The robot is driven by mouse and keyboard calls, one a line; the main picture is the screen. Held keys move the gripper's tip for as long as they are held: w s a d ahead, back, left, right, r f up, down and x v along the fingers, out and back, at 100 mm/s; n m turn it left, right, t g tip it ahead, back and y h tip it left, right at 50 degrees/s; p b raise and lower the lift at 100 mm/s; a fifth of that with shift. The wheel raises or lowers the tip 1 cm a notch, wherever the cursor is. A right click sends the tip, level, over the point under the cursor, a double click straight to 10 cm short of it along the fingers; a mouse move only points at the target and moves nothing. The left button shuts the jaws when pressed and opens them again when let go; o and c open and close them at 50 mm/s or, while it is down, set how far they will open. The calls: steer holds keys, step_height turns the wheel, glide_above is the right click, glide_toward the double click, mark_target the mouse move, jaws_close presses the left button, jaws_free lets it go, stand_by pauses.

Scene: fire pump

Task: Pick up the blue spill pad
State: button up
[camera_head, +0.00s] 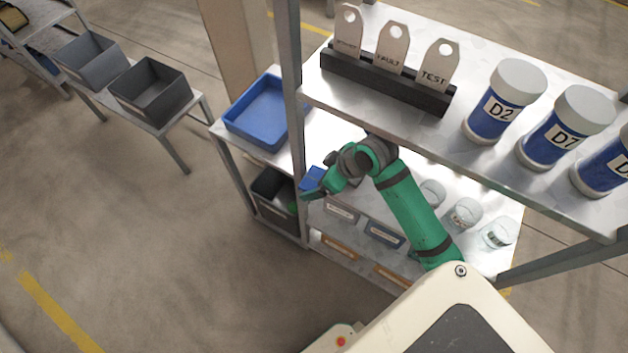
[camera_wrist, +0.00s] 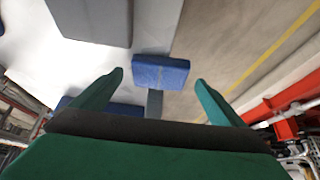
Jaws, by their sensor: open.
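The blue spill pad (camera_wrist: 160,72) shows in the wrist view as a small blue block, ahead of my open gripper (camera_wrist: 159,79) and between the lines of its two green fingers. A narrow grey piece (camera_wrist: 155,103) shows just below it. In the head view, a blue patch (camera_head: 315,176), likely the same pad, sits beside my gripper (camera_head: 312,193) at the left end of the lower shelf and is partly hidden by it. The fingers hold nothing. I cannot tell how far the pad is from the fingertips.
A blue tray (camera_head: 262,112) stands left of the rack post. The upper shelf holds a tag rack (camera_head: 385,82) and blue jars (camera_head: 503,101). Clear jars (camera_head: 466,212) stand right of my arm. A dark bin (camera_head: 272,188) sits below. A grey-blue block (camera_wrist: 95,20) shows in the wrist view.

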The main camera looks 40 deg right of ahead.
steer(key=shift+w+a+f, duration=0.1)
steer(key=shift+w+f, duration=0.15)
steer(key=shift+f, duration=0.25)
steer(key=c, duration=1.1)
steer(key=shift+r, duration=0.15)
